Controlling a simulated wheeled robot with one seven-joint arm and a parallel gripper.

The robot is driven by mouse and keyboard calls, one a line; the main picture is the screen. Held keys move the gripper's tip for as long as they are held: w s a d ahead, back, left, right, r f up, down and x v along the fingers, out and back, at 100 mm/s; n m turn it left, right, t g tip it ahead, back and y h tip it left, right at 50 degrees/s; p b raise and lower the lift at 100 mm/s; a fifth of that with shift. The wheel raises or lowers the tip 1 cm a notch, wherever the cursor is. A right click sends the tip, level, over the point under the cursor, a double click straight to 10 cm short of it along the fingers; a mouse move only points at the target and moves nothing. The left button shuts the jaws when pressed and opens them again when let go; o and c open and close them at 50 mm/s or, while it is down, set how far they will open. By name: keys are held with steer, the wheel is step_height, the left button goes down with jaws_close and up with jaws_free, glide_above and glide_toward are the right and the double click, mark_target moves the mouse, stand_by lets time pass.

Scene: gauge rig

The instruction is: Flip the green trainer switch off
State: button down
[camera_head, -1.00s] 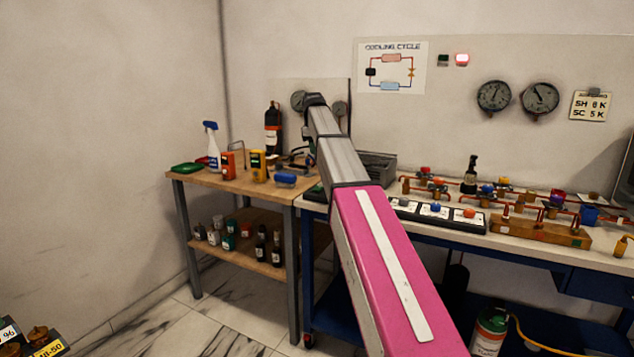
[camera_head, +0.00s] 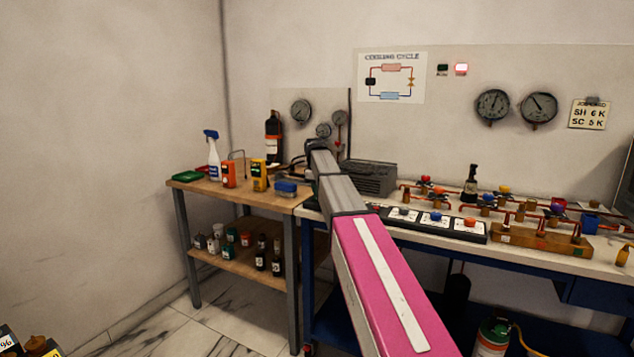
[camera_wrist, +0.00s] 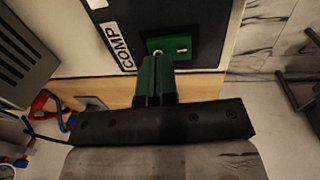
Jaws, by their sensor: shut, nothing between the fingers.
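The green switch (camera_wrist: 180,46) is a small green plate with a pale toggle on a dark panel (camera_wrist: 205,18), at the top centre of the wrist view. A white COMP label (camera_wrist: 117,48) lies to its left. My gripper (camera_wrist: 155,62) has dark green fingers, closed together with nothing between them. Its fingertips are just below and left of the toggle, overlapping the plate's lower left edge in the picture. I cannot tell whether they touch it. In the head view my pink and grey arm hides the gripper and the switch.
A grey vented box (camera_head: 370,178) stands on the blue-framed bench, and is close on the left in the wrist view (camera_wrist: 25,60). A wooden table (camera_head: 240,184) with bottles and meters stands to the left.

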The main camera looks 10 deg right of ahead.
steer(key=shift+f, duration=0.35)
steer(key=shift+f, duration=0.1)
steer(key=shift+f, duration=0.15)
stand_by(0.3)
steer(key=shift+s+a, duration=0.4)
steer(key=shift+s, duration=0.2)
steer(key=shift+r, duration=0.2)
steer(key=shift+r, duration=0.15)
steer(key=shift+r, duration=0.35)
step_height(320, 180, up, 13)
steer(key=s+a, duration=0.1)
steer(key=shift+s, duration=0.15)
